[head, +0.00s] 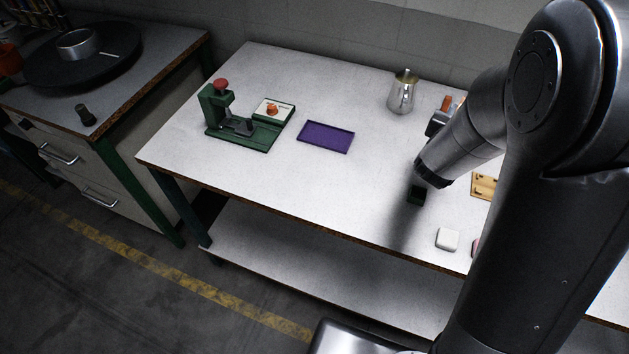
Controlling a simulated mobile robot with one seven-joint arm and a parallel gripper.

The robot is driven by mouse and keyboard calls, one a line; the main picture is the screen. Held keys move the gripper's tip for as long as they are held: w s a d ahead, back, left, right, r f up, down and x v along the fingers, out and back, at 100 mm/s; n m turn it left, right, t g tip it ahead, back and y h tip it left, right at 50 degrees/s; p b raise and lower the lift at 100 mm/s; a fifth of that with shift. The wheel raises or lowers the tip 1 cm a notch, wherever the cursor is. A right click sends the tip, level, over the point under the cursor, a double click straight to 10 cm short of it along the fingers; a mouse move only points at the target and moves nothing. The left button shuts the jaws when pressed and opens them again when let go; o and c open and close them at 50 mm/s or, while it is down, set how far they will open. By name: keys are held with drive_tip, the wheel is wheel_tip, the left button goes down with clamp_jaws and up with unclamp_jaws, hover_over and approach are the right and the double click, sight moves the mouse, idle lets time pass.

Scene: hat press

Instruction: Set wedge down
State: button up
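My gripper (428,180) is over the right half of the white table, seen mostly from behind and above. Its fingers are hidden or too dark to make out. A small dark green, nearly black block (416,195) shows just below and left of it. This may be the wedge. I cannot tell whether the gripper holds it or whether it rests on the table. A green press (231,121) with a red knob stands at the table's left end. Beside it is a white-topped plate (273,110) with a small orange piece (272,109) on it.
A purple tray (326,136) lies empty right of the press. A metal pitcher (403,93) stands at the back. A white block (447,239) is near the front edge, and a tan board (484,186) is partly behind my arm. The table (310,195) is clear in front of the tray.

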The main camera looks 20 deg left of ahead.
drive_tip(key=s+a+n+y, duration=0.1)
drive_tip(key=s+a+y, duration=0.1)
drive_tip(key=s+a, duration=0.9)
drive_tip(key=s+a+n+y, duration=0.1)
drive_tip(key=s+a, duration=0.6)
drive_tip(key=a, duration=0.8)
drive_tip(key=shift+w+d+f, duration=0.1)
drive_tip(key=shift+f, duration=1.3)
drive_tip(key=shift+w+d+f, duration=0.1)
drive_tip(key=shift+f, duration=1.3)
hover_over(283, 184)
wheel_tip(283, 184, down, 7)
drive_tip(key=shift+f, duration=1.8)
